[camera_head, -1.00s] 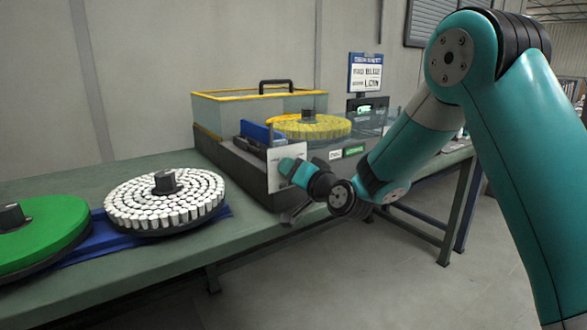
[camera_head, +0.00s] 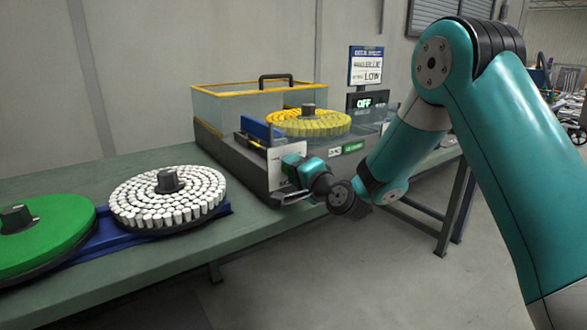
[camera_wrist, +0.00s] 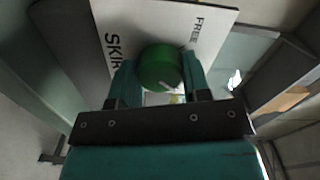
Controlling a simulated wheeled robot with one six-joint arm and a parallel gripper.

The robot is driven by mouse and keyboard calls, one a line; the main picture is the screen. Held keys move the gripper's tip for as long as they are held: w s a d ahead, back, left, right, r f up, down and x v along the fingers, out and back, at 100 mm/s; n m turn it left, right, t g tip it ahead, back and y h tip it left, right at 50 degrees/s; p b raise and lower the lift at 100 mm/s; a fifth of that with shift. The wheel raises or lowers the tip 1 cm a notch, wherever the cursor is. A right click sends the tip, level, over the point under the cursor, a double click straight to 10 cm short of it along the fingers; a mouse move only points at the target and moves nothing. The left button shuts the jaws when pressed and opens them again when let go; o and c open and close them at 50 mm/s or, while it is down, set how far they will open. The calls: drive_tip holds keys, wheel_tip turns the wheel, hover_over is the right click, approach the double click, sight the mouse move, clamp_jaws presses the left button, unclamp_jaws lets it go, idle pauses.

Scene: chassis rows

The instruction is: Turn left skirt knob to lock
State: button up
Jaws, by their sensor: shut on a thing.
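The skirt knob (camera_wrist: 158,66) is a round green knob with a pale pointer mark near its lower edge. It sits on a white plate (camera_wrist: 128,28) lettered "SKIR…" and "FREE"; the rest of the lettering is hidden. My gripper (camera_wrist: 160,74) is shut on the knob, one teal finger on each side. In the head view, my gripper (camera_head: 286,166) is at the white plate (camera_head: 274,172) on the front of the grey machine (camera_head: 240,165), and the knob is hidden there.
A yellow-ringed disc (camera_head: 309,122) sits on the machine, beside a clear yellow-edged cover (camera_head: 230,108). A display (camera_head: 366,102) appears to read "OFF". A white-capped disc (camera_head: 168,198) and a green disc (camera_head: 40,236) lie on the bench (camera_head: 150,265) to the left.

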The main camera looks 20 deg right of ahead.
idle(0.4)
drive_tip(key=o, duration=0.9)
drive_tip(key=b+v, duration=1.4)
drive_tip(key=v, duration=0.3)
drive_tip(key=shift+s, duration=0.2)
